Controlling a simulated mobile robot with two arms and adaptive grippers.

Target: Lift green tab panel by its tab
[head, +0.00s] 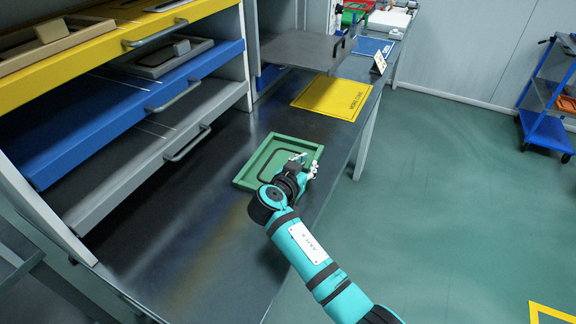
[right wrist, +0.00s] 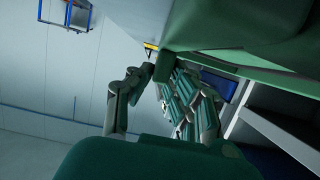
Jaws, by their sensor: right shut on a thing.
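The green tab panel (head: 257,160) is a shallow green frame with a raised rim and a dark rounded outline inside. In the head view it is at the dark worktop's right side, and I cannot tell whether it touches the worktop. My right gripper (head: 308,166) is at the panel's right edge, shut on its tab. In the right wrist view the fingers (right wrist: 153,78) close around the small dark green tab (right wrist: 167,64), under the large green panel surface (right wrist: 240,35). The fingers partly hide the tab. My left gripper is not in view.
A drawer rack with yellow, blue (head: 130,113) and grey drawers stands at the left. A yellow mat (head: 331,97) lies beyond the panel. A blue cart (head: 545,125) stands far right. The worktop between drawers and panel is clear, with open floor to the right.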

